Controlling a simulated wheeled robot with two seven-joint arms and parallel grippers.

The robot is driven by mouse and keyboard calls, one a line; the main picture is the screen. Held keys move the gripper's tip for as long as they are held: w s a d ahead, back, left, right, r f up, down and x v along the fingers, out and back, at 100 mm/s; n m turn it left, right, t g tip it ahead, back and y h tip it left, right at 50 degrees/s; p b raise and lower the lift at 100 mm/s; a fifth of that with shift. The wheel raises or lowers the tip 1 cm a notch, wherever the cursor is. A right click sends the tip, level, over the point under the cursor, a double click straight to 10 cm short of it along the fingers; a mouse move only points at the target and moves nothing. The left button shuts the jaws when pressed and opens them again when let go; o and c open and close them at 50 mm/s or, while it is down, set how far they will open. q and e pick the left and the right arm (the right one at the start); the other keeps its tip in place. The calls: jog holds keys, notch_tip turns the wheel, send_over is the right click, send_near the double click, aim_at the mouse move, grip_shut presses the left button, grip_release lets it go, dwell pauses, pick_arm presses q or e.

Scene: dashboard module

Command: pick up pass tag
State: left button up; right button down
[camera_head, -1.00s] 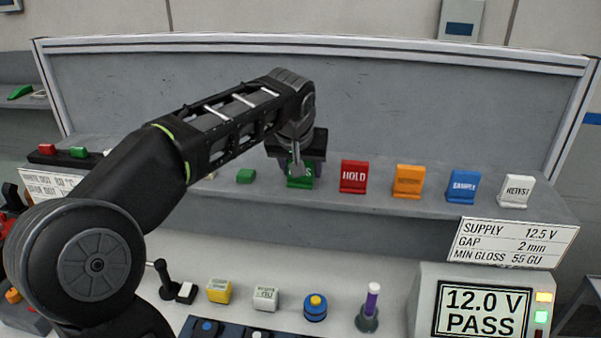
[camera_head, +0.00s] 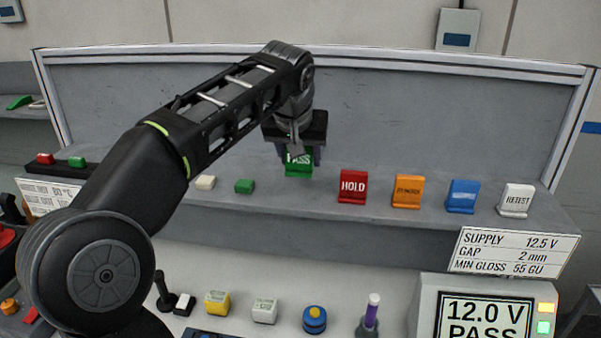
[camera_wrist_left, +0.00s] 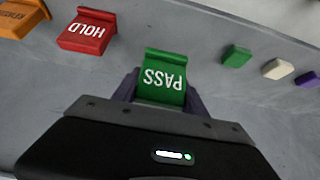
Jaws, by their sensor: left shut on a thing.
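The green pass tag (camera_head: 299,165), with white PASS lettering, is between the fingers of my left gripper (camera_head: 299,155) above the shelf. In the left wrist view the pass tag (camera_wrist_left: 162,80) stands between the two purple fingers of my left gripper (camera_wrist_left: 163,92), which are shut on it. Its lettering is upside down there. In the head view the tag's upper part is partly covered by the gripper. My right gripper is not in view.
Red HOLD (camera_head: 352,186), orange (camera_head: 408,191), blue (camera_head: 462,196) and white RETEST (camera_head: 516,200) tags stand to the right on the shelf (camera_head: 330,205). A small green block (camera_head: 244,186) and a cream block (camera_head: 205,182) lie to the left. A panel (camera_head: 400,110) rises behind.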

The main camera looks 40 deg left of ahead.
pick_arm(q)
notch_tip(320, 180, up, 5)
jog(key=shift+f, duration=0.1)
dwell(0.8)
